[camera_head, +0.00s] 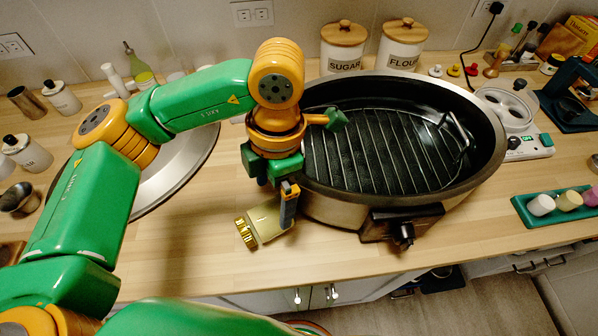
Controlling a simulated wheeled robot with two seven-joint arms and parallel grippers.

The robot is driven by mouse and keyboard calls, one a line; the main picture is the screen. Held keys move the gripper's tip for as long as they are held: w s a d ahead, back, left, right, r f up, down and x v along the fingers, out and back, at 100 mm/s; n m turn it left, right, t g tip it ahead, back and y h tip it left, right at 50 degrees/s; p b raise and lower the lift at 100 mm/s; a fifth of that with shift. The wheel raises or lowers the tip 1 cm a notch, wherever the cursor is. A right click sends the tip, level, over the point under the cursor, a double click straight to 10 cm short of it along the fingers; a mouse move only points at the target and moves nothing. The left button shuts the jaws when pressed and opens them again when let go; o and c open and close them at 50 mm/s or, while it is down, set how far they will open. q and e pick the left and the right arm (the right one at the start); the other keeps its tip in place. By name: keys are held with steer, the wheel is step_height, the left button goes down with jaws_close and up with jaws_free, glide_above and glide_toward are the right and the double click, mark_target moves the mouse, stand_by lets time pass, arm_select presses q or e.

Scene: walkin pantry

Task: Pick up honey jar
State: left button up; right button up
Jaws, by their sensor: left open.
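A pale, cream-coloured jar with a gold lid (264,224), which looks like the honey jar, is tilted or on its side at the counter's front, lid to the lower left. I cannot read a label or tell whether it rests fully on the counter. My left gripper (286,205) is right at the jar's upper right end, pointing down. One dark finger shows in front of the jar and hides part of it; the other finger is not clearly seen. The gripper is open; contact with the jar cannot be made out. My right gripper is not in view.
A large oval roaster with a rack (490,170) stands just right of the gripper. A round metal lid (185,180) lies behind my left arm. Sugar (343,50) and flour (402,48) canisters stand at the back. The counter front left of the jar is clear.

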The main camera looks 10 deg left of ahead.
mark_target(264, 213)
arm_select(q)
steer(key=shift+f, duration=0.6)
steer(key=s+f, duration=0.1)
steer(key=s, duration=0.1)
steer(key=shift+s+a+f+p, duration=0.2)
steer(key=shift+s+f+p, duration=0.1)
steer(key=shift+f+p, duration=0.1)
steer(key=f, duration=0.1)
steer(key=a+f, duration=0.1)
steer(key=a+f+p, duration=0.1)
steer(key=f, duration=0.1)
steer(key=shift+w, duration=0.4)
steer(key=shift+d, duration=0.4)
steer(key=c, duration=0.3)
steer(key=shift+r, duration=0.1)
jaws_close()
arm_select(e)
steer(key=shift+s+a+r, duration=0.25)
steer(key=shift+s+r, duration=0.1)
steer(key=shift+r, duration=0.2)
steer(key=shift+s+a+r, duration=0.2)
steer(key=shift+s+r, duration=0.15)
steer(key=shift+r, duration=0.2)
